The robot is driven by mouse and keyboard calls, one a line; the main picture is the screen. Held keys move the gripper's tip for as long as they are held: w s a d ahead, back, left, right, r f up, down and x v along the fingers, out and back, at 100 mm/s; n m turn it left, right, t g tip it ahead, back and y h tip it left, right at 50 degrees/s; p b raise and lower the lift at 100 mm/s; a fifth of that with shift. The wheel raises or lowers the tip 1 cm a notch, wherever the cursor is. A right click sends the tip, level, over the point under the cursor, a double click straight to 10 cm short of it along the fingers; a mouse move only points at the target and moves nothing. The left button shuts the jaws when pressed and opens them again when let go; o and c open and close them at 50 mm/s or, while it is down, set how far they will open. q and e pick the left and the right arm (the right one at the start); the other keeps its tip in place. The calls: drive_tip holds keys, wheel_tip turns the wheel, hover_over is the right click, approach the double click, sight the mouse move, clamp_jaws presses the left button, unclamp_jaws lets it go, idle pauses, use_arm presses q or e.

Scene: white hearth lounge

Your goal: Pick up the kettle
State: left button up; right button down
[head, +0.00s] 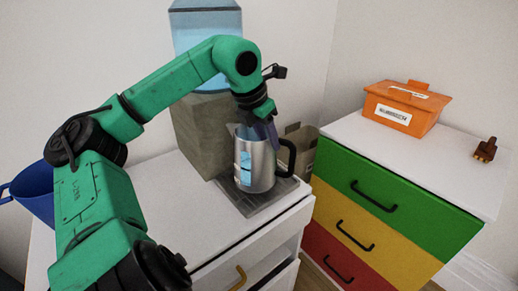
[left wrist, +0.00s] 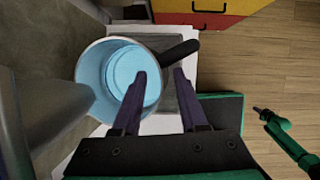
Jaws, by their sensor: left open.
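The kettle (head: 262,165) is a silver jug with a black handle (head: 288,158) on its right, standing upright on a grey tray (head: 253,198) on the white cabinet. In the left wrist view I look down into the light blue inside of the kettle (left wrist: 118,72), with its handle pointing up and right. My left gripper (head: 268,130) is open at the kettle's top, pointing down. In the left wrist view my left gripper (left wrist: 160,78) has one purple finger over the opening and the other outside the rim. Whether either touches is unclear.
A water dispenser (head: 198,125) stands close behind the kettle. A blue bucket (head: 35,192) is at the left. A cabinet with green, yellow and red drawers (head: 398,190) stands at the right, bearing an orange box (head: 405,105) and a small brown object (head: 485,149).

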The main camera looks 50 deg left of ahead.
use_arm(q)
drive_tip(key=shift+w+d+f, duration=0.1)
drive_tip(key=shift+w+f, duration=0.15)
drive_tip(key=shift+f, duration=0.4)
drive_tip(key=shift+w+f, duration=0.25)
drive_tip(key=shift+f, duration=0.2)
clamp_jaws()
drive_tip(key=shift+r, duration=0.1)
idle(0.3)
